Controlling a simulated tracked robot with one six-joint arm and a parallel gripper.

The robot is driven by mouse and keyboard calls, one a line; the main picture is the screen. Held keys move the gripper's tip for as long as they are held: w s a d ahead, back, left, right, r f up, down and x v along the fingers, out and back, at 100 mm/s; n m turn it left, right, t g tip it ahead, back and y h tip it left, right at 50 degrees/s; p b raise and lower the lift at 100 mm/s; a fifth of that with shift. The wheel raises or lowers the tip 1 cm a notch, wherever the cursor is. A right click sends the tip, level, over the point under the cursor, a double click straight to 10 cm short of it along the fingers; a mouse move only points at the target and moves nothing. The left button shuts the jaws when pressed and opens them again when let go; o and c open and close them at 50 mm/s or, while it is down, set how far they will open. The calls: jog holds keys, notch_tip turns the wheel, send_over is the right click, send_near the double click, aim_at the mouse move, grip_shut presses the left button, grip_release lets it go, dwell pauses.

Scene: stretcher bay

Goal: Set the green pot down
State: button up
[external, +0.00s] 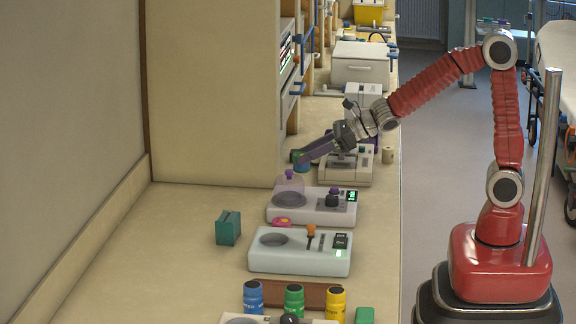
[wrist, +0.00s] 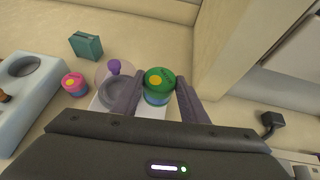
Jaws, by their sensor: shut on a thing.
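The green pot (wrist: 159,78) has a green lid with a yellow dot and a blue-teal body. My gripper (wrist: 161,92) is shut on it, one finger on each side, and the lower body is partly hidden behind the gripper. In the external view the green pot (external: 301,164) shows small at the fingertips of my gripper (external: 303,156), beyond the clear dome and near the tall cabinet's edge. The gap between its base and the counter cannot be told.
A clear dome with a purple knob (external: 289,175) covers the plate of a white device (external: 313,216). A pink pot (external: 282,222), a teal block (external: 228,228) and a second device (external: 300,262) stand nearer. Blue, green and yellow bottles stand in front. The left counter is clear.

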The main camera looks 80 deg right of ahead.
jog(key=shift+m+h, duration=0.6)
jog(key=shift+s+d+f, duration=0.55)
jog(key=shift+d+f, duration=0.3)
jog(key=shift+d, duration=0.05)
jog(key=shift+s+d+f, duration=0.5)
jog(key=shift+d+f, duration=0.35)
jog(key=shift+d, duration=0.05)
